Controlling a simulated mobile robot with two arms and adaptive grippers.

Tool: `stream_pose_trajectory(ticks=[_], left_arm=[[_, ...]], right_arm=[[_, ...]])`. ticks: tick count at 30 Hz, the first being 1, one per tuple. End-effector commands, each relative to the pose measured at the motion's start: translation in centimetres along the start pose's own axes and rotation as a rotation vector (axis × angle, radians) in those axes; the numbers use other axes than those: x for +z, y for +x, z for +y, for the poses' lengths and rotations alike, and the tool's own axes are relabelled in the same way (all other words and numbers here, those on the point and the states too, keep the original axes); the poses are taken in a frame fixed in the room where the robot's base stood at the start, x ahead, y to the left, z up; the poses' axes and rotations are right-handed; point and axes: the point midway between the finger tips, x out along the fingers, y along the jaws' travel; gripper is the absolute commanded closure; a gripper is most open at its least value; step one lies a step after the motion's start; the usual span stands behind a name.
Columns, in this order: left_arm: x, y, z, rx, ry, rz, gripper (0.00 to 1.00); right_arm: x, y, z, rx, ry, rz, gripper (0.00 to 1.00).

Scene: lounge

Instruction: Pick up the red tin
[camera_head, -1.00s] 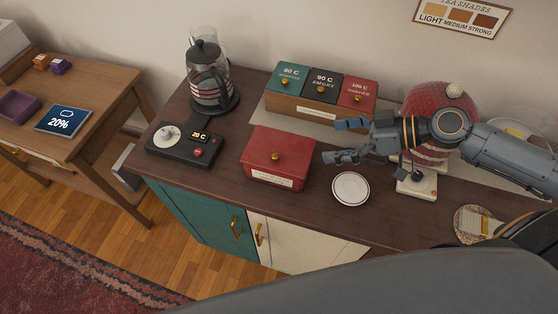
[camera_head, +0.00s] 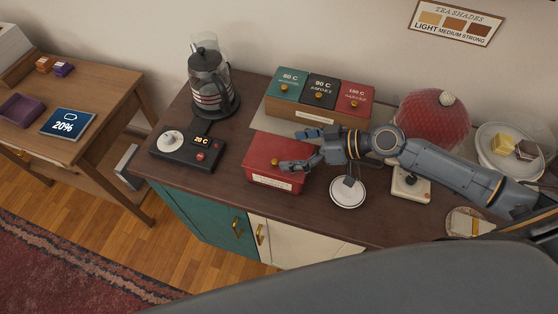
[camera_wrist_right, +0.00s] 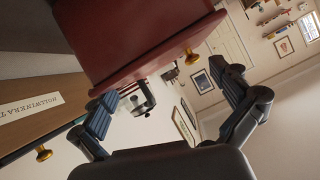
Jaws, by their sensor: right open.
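The red tin (camera_head: 262,150) is a box with a gold knob on its lid and a pale label on its front. It sits on the dark wooden counter (camera_head: 225,185). My right gripper (camera_head: 292,150) is open and reaches in from the right, at the tin's right end. In the head view its lower finger overlaps the lid near the knob. The tin (camera_wrist_right: 130,35) also fills the upper part of the right wrist view, beyond the open fingers (camera_wrist_right: 165,85). I cannot tell whether they touch it. My left gripper is not in view.
A box with teal, black and red lids (camera_head: 320,92) stands behind the tin. A black control panel (camera_head: 187,150) and a glass press (camera_head: 208,85) are to the left. A small white plate (camera_head: 347,194) lies in front of my wrist. A red dome (camera_head: 432,118) stands further right.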

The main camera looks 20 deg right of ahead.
Motion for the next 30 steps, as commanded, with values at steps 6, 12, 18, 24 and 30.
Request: stream_pose_trajectory(ticks=[6,12,18,24,30], left_arm=[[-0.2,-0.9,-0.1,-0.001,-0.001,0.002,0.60],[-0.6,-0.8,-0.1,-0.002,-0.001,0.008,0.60],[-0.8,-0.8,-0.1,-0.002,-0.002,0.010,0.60],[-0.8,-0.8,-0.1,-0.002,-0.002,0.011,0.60],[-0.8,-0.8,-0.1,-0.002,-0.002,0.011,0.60]], right_arm=[[-0.1,1.7,0.1,0.002,-0.001,0.001,0.00],[0.0,1.8,0.1,0.002,-0.001,0.000,0.00],[0.0,1.8,0.1,0.002,-0.001,0.000,0.39],[-0.1,1.7,0.1,0.002,-0.001,0.002,0.70],[-0.1,1.7,0.1,0.001,-0.001,0.001,0.70]])
